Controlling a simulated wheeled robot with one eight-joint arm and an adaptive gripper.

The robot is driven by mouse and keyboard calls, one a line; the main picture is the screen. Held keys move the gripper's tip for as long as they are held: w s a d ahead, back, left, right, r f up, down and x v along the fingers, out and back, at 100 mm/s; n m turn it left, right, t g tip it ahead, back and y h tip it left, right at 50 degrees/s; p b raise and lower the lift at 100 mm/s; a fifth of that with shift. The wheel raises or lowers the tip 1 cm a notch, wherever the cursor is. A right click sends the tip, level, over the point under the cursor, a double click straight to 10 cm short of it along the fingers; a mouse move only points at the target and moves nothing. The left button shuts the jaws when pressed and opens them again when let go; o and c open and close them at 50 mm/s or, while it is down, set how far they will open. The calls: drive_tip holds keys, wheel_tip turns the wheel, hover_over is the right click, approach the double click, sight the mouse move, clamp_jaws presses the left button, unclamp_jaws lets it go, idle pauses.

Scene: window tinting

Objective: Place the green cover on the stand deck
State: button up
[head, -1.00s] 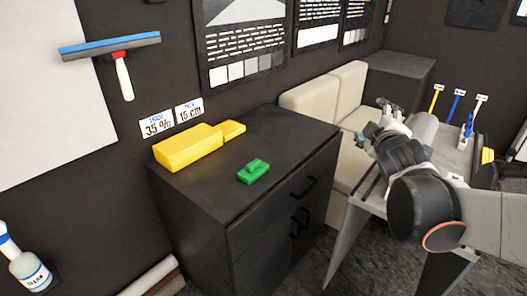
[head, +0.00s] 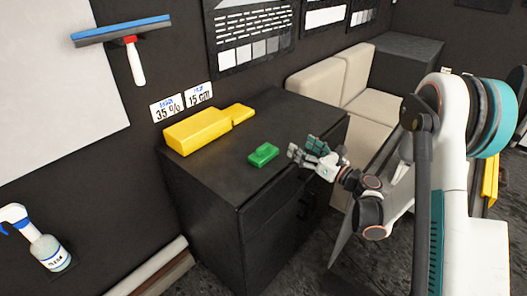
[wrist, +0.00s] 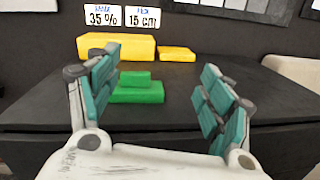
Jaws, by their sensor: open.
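The green cover (head: 263,154), a flat block with a smaller raised top, lies on the black cabinet top (head: 278,122) near its right front edge. In the wrist view the green cover (wrist: 136,97) shows ahead, between my two fingers and beyond them. My gripper (head: 303,146) is open and empty, just right of the cover at the cabinet's edge, apart from it. Its teal-padded fingers (wrist: 158,68) spread wide in the wrist view. A grey-sided stand (head: 347,238) at the right is mostly hidden behind my arm; its deck cannot be clearly made out.
A long yellow block with a lower end (head: 195,132) lies behind the cover against the wall. A cream seat (head: 345,80) stands beyond the cabinet. A squeegee (head: 130,45) and spray bottle (head: 42,243) are on the left. The cabinet top around the cover is clear.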

wheel_tip(320, 180, down, 6)
drive_tip(key=s+a+n+g+y, duration=0.1)
drive_tip(key=s+a+n+g, duration=0.1)
drive_tip(key=n, duration=0.1)
drive_tip(key=p, duration=0.1)
approach(266, 148)
drive_tip(key=x, duration=0.3)
drive_tip(key=shift+a+f, duration=0.1)
drive_tip(key=shift+f, duration=0.1)
drive_tip(key=shift+r+b+x, duration=0.15)
drive_tip(key=shift+b+x, duration=0.4)
drive_tip(key=shift+x, duration=1.05)
drive_tip(key=shift+r+b+x, duration=0.1)
drive_tip(key=shift+b+x, duration=0.45)
drive_tip(key=shift+x, duration=1.05)
drive_tip(key=shift+c, duration=0.3)
drive_tip(key=c, duration=1.2)
drive_tip(key=shift+r, duration=0.1)
